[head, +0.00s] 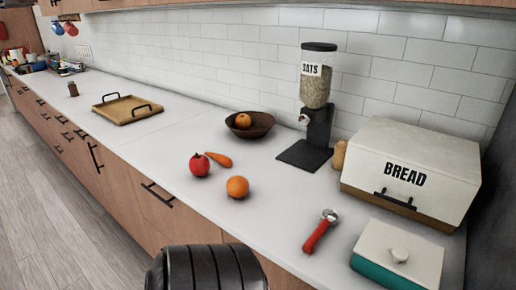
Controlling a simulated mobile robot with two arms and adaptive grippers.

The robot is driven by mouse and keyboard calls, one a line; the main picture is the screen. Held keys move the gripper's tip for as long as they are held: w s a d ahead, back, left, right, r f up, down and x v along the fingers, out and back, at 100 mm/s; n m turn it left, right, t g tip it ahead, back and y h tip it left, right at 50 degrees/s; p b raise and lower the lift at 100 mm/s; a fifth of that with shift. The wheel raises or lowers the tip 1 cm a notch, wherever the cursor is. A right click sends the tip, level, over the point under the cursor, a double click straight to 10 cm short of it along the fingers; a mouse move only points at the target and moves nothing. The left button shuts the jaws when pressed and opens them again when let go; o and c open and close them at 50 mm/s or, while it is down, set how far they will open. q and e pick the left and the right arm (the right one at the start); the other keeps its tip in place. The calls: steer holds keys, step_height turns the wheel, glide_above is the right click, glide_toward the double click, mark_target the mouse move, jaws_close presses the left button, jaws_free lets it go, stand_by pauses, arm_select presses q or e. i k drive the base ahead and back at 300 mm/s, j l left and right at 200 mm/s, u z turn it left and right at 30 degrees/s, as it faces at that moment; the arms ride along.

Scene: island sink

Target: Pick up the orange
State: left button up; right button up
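An orange (237,187) sits on the white countertop near its front edge, in the middle of the head view. A second round orange fruit (243,120) lies in a dark brown bowl (262,125) farther back by the wall. Neither of my grippers shows in the head view, so their positions and states are hidden.
A red tomato-like item (200,164) and a carrot (219,160) lie left of the near orange. A red-handled scoop (318,234), teal-and-white container (397,258), bread box (411,170) and oats dispenser (317,100) stand right. A wooden tray (126,109) is far left.

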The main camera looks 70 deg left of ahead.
mark_target(237, 186)
steer(key=u, duration=2.45)
